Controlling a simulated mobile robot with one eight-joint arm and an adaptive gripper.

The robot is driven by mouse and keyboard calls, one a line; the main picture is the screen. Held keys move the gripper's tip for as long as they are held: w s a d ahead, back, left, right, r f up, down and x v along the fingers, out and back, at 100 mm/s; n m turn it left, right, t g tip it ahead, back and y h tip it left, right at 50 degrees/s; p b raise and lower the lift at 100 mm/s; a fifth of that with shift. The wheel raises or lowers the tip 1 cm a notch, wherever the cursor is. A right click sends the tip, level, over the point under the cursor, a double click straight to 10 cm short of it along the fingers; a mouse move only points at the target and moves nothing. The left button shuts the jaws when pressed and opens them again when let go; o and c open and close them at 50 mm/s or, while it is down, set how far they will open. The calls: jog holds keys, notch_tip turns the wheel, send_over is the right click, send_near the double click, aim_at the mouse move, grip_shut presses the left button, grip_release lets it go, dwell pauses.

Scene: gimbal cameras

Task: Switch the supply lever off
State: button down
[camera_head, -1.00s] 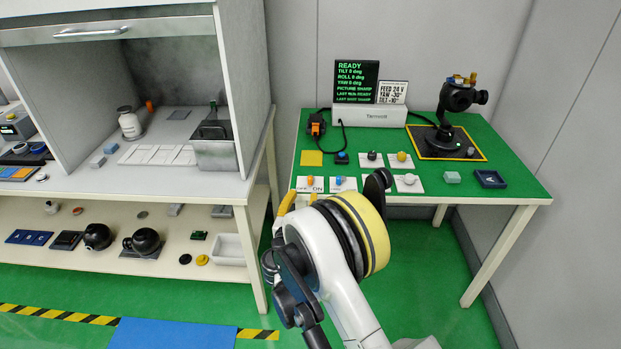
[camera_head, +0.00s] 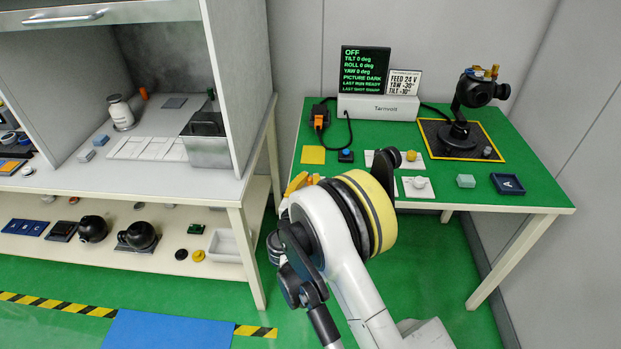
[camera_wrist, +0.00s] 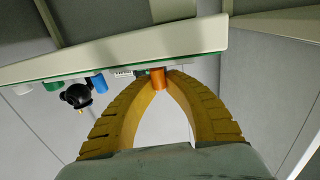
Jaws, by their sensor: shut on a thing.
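In the wrist view the orange lever handle (camera_wrist: 158,78) stands at the edge of the green-topped table, between the tips of my yellow-fingered gripper (camera_wrist: 166,79). The fingers are shut on it. In the head view my gripper (camera_head: 300,182) is at the table's near left edge, and my arm hides the lever and its OFF/ON plate. The status screen (camera_head: 365,72) reads OFF, tilt, roll and yaw 0 deg, and PICTURE DARK. The gimbal camera (camera_head: 476,92) stands on its yellow-edged black pad (camera_head: 431,138), its head raised on a bracket.
A workbench (camera_head: 150,180) stands left.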

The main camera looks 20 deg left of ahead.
jog(key=shift+a+m+h, duration=0.15)
jog(key=shift+m+h, duration=0.25)
jog(key=shift+h, duration=0.3)
jog(key=shift+a+m+h, duration=0.3)
jog(key=shift+m+h, duration=0.5)
jog(key=shift+h, duration=0.4)
jog(key=shift+a+m+g+h, duration=0.25)
jog(key=shift+m+g+h, duration=0.25)
jog(key=shift+m+h, duration=0.65)
jog(key=shift+a+m+g+h, duration=0.2)
jog(key=shift+m+g+h, duration=0.4)
jog(key=shift+h, duration=0.95)
jog(key=shift+m+h, duration=0.25)
jog(key=shift+h, duration=0.05)
jog(key=c, duration=1.4)
grip_release()
jog(key=v, duration=1.2)
